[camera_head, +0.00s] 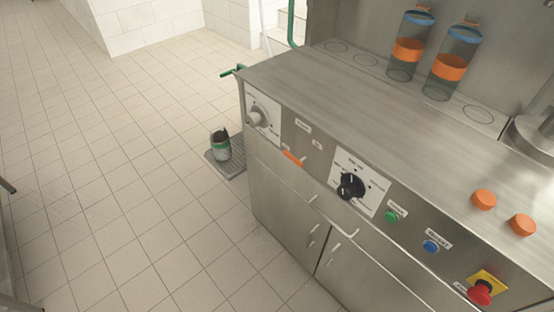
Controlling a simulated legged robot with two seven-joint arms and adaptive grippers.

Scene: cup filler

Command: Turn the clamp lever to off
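An orange lever (292,158) sticks out from the front panel of the steel machine (330,110), between the grey knob and the black knob. It slants down to the right. Small labels (302,124) sit above it, too small to read, so I cannot tell which position is off or confirm that this is the clamp lever. Neither of my grippers is in view. Dark parts show at the left edge, and I cannot tell what they are.
The panel also has a grey knob (256,117), a black knob (350,186), green (391,216) and blue (431,246) buttons and a red stop button (480,293). Bottles (407,50) and orange caps (484,199) stand on top. Floor (120,190) at left is clear.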

